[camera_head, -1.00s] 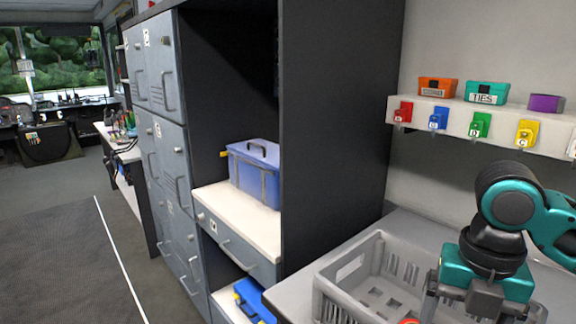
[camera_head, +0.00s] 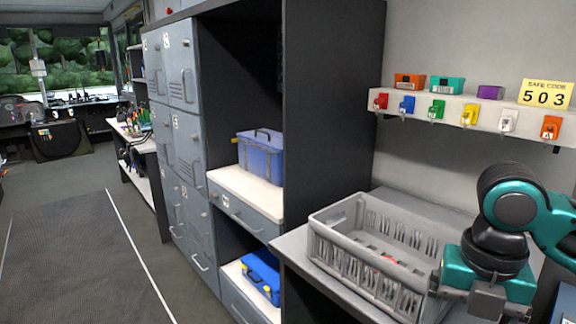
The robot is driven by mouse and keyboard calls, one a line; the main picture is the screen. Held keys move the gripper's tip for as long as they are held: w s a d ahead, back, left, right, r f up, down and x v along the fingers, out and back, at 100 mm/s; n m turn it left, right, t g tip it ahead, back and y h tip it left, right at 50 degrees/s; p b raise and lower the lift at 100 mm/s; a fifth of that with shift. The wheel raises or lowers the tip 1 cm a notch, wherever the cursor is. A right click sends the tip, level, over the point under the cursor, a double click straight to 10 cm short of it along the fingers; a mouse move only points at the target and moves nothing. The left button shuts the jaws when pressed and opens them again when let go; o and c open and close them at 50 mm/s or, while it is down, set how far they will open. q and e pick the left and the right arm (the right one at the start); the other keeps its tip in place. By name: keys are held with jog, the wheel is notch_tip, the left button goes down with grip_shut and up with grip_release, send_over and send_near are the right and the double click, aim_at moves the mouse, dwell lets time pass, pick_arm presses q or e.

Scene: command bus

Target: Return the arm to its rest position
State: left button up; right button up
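My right arm comes in from the right, and its teal and black gripper (camera_head: 484,308) points down beside the right end of the grey crate. Its fingers look spread apart with nothing seen between them; the tips are cut off by the bottom edge. The grey slotted crate (camera_head: 330,232) stands on the counter, partly covered by the gripper at its right end. A small red thing (camera_head: 389,259) shows inside the crate. My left arm and gripper are not in view.
Grey lockers (camera_head: 183,150) and an open cabinet with a blue box (camera_head: 261,158) and a blue-yellow case (camera_head: 262,272) stand left of the counter (camera_head: 291,246). A wall shelf (camera_head: 450,108) holds small boxes, coloured tags and a "503" sign (camera_head: 545,94). The aisle floor (camera_head: 75,255) is clear.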

jog(key=w+a+f+m+t+y, duration=0.4)
jog(key=a+f+m+t+y, duration=0.2)
jog(key=a+f+m, duration=0.85)
jog(key=s+d+f+m+t+h, duration=0.2)
jog(key=s+d+f+m, duration=0.2)
jog(key=s+f+m, duration=0.1)
jog(key=s+d+f+m+t+h, duration=0.2)
jog(key=s+d+f+m, duration=0.3)
jog(key=f+m, duration=0.3)
jog(key=shift+s+f+t, duration=0.4)
jog(key=shift+s+f, duration=0.25)
jog(key=shift+f, duration=0.15)
